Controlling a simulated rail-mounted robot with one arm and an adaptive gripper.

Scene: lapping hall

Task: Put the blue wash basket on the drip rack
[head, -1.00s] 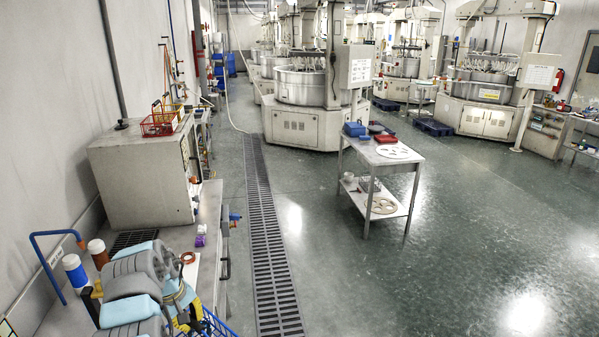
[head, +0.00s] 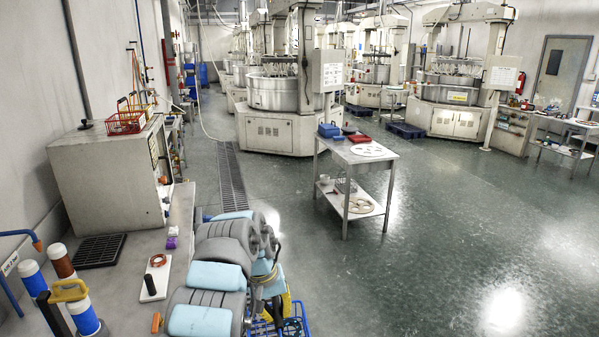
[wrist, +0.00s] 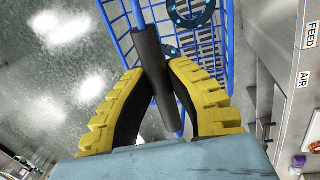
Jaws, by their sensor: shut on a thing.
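My gripper (wrist: 160,100) has yellow ribbed finger pads shut on the dark handle grip (wrist: 152,62) of the blue wash basket. The blue wire basket (wrist: 225,75) hangs below it in the wrist view, with dark rings (wrist: 170,50) inside. In the head view, the basket (head: 301,325) shows only partly at the bottom edge, beneath my arm and beside the bench, above the floor. A black slatted rack (head: 98,250), which looks like the drip rack, lies flat on the bench at left, in front of the pale cabinet. It is empty and well apart from my gripper.
The pale cabinet (head: 108,180) bears a red wire basket (head: 125,122). A white board with a black cylinder (head: 157,262), an orange ring (head: 158,260) and purple pieces (head: 171,242) lie on the bench. Blue-and-white bottles (head: 84,318) stand front left. A steel cart (head: 352,152) stands on open floor.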

